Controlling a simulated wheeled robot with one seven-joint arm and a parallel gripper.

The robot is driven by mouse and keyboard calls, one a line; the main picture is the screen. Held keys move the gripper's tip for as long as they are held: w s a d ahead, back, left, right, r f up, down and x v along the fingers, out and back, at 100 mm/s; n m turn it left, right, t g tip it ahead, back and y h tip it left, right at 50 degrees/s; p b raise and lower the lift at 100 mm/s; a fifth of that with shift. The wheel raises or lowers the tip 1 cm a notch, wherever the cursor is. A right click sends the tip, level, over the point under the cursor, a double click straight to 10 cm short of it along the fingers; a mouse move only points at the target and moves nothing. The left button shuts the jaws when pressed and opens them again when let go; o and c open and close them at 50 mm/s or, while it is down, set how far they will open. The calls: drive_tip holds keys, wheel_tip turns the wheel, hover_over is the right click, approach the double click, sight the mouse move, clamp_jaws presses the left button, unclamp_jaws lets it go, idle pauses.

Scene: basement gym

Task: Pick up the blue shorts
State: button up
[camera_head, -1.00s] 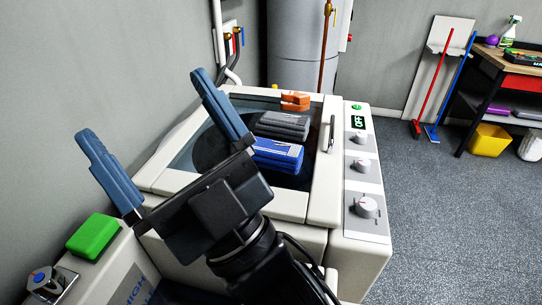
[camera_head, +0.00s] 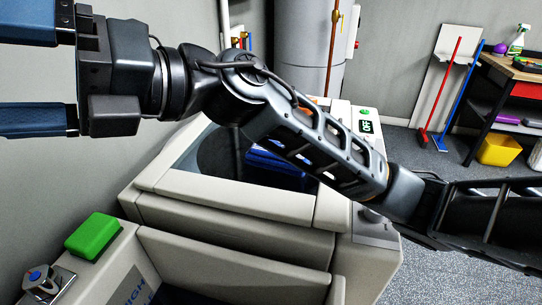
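My gripper (camera_head: 30,72) is at the far left, pointing left, well apart from the shorts. Its two blue fingers are spread wide with nothing seen between them. The fingertips run to or past the left picture edge.
A green block (camera_head: 95,236) sits on the white unit at lower left. A grey tank (camera_head: 300,50) stands behind the machine. A yellow bin (camera_head: 498,150) and a workbench (camera_head: 510,68) are at right. Grey floor lies open at lower right.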

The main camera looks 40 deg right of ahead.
drive_tip(key=w+d+f+n+h, duration=0.1)
drive_tip(key=w+d+f+h, duration=0.35)
drive_tip(key=f, duration=0.35)
drive_tip(key=m+t+h+b, duration=0.1)
drive_tip(key=t+h+b, duration=0.1)
drive_tip(key=h, duration=1.3)
approach(256, 156)
drive_tip(key=d, duration=0.1)
drive_tip(key=s+d+f, duration=0.1)
drive_tip(key=d, duration=0.1)
drive_tip(key=s+d+f, duration=0.1)
drive_tip(key=shift+s+d+f, duration=0.1)
drive_tip(key=shift+d+f, duration=0.05)
drive_tip(key=shift+d, duration=0.25)
drive_tip(key=shift+p+x, duration=0.85)
drive_tip(key=shift+x, duration=2.95)
drive_tip(key=shift+a, duration=0.1)
drive_tip(key=shift+c, duration=0.5)
drive_tip(key=c, duration=1)
